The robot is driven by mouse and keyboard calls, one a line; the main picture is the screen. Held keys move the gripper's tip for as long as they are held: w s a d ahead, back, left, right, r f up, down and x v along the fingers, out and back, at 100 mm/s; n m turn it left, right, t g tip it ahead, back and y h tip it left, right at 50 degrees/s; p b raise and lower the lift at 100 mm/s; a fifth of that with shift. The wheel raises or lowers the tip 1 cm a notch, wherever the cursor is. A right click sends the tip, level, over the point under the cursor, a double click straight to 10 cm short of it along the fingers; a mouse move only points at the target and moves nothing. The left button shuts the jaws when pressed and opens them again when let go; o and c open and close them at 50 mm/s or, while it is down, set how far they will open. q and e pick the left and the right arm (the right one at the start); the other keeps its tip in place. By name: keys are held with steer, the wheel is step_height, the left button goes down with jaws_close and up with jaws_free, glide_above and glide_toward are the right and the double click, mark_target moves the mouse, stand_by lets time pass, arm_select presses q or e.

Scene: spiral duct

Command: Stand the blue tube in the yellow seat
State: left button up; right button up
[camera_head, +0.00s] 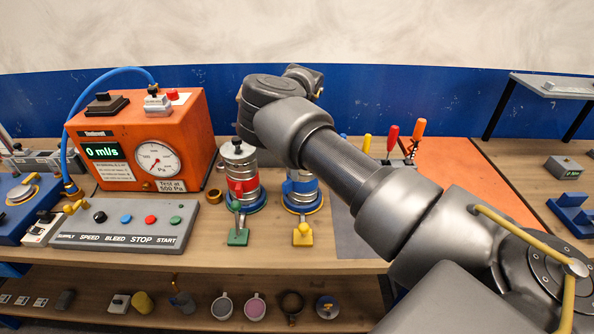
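A metal tube with a blue band (299,187) stands upright, just left of my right forearm. Its lower end is at a round blue base with a yellow rim (316,209), with a yellow block (303,235) in front; I take this as the yellow seat. I cannot tell whether the tube is fully down in it. My arm hides the tube's top. My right arm reaches in from the lower right, and its gripper (305,77) is at the far end, above and behind the tube, mostly hidden by the wrist. Its fingers are not clear. My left gripper is out of view.
A similar red-banded tube (241,180) stands to the left on a blue base with a green block (238,237) in front. An orange gauge box (140,140) and a button panel (125,226) are further left. Upright coloured handles (391,136) stand behind my forearm.

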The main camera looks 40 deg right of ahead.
step_height(320, 180, up, 9)
steer(key=b, duration=0.2)
steer(key=shift+b, duration=0.35)
steer(key=shift+r, duration=0.75)
steer(key=shift+a+f, duration=0.1)
